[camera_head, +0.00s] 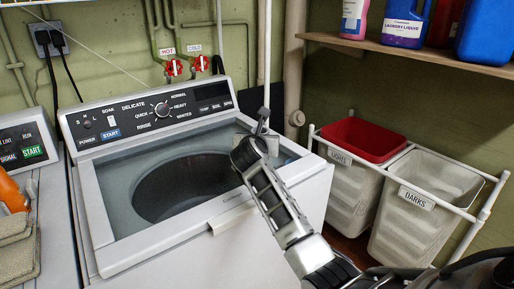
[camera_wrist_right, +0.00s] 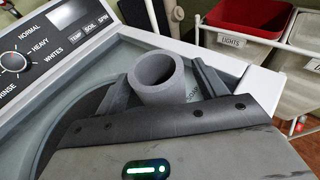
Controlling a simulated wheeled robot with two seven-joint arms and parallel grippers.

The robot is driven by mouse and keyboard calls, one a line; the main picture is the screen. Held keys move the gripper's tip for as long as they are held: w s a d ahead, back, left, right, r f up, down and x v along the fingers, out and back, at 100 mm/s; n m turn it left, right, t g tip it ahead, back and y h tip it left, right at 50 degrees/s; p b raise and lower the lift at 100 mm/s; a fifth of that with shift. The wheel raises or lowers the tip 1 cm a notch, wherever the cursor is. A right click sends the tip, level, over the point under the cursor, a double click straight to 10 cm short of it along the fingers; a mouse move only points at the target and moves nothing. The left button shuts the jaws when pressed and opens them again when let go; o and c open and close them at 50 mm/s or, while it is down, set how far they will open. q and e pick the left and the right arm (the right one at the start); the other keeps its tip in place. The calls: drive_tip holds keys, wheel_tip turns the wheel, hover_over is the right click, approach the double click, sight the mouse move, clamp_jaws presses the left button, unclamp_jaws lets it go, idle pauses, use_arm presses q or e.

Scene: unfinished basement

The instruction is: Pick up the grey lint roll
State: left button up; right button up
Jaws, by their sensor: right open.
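The grey lint roll (camera_wrist_right: 158,76) is a short hollow tube with its open end towards the camera in the right wrist view. It is at the washer's (camera_head: 240,235) top right, beside the dark round opening. My right gripper (camera_head: 260,130) reaches over this corner from the lower right. Its jaws are open, with one finger on each side of the roll in the wrist view; I cannot tell whether they touch it. I cannot make out the roll in the head view, where my gripper covers that area. My left gripper is not in view.
The washer's control panel (camera_head: 150,112) rises behind the opening. A second machine (camera_head: 55,235) with an orange item (camera_head: 11,194) and folded cloths (camera_head: 20,245) is at left. Red (camera_head: 360,140) and white (camera_head: 440,178) hampers stand right, below a shelf (camera_head: 400,52) with detergent bottles.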

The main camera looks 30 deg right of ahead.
drive_tip(key=shift+c, duration=0.3)
drive_tip(key=c, duration=1)
